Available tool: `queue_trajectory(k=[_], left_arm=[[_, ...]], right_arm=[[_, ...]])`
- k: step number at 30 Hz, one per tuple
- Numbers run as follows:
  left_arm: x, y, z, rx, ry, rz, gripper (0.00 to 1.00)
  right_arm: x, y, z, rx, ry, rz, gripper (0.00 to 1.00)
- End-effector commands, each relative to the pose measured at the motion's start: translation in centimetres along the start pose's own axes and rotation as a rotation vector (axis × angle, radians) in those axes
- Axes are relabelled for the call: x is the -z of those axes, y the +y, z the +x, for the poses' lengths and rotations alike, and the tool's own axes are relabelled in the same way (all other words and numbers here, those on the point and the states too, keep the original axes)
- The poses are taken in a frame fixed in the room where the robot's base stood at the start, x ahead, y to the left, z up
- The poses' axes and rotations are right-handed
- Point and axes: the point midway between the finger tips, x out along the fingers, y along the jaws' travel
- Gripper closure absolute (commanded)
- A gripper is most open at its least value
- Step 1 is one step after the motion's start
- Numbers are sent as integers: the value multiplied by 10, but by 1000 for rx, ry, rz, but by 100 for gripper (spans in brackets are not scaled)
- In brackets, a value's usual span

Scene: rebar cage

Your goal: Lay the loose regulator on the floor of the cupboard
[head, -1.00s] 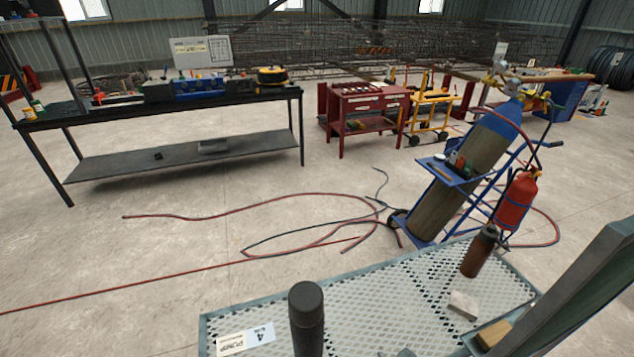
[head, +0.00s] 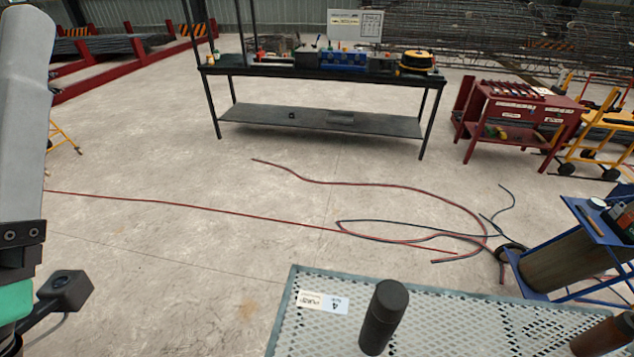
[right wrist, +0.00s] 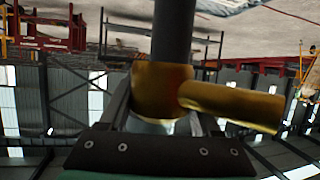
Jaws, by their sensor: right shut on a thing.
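In the right wrist view, my right gripper (right wrist: 160,118) is shut on a brass fitting, which looks like the regulator (right wrist: 165,88). It has a rounded brass body and a brass stub pointing right. A dark rod (right wrist: 173,32) runs up from it; I cannot tell if it is part of the regulator. The right gripper is outside the head view. My left gripper (head: 25,110) stands upright at the left edge of the head view, partly cut off. One pale finger shows, and its opening cannot be judged. I cannot make out the cupboard in either view.
A mesh-topped bench (head: 330,325) is close in front, with a black cylinder (head: 384,318) and a rusty brown cylinder (head: 603,337) on it. Hoses (head: 400,187) lie on the floor. A dark workbench (head: 320,122), red cart (head: 515,118) and blue trolley (head: 597,225) stand beyond.

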Motion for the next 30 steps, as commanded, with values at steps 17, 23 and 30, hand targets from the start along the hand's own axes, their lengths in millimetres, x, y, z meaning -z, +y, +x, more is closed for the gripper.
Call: queue_trajectory(k=[17,23,30], left_arm=[[139,0,151,0,0,0,0],[183,-1,199,0,0,0,0],[214,-1,232,0,0,0,0]], right_arm=[[166,2,-105,-1,7,1,100],[218,3,-140,-1,6,1,100],[254,3,-165,-1,6,1,100]])
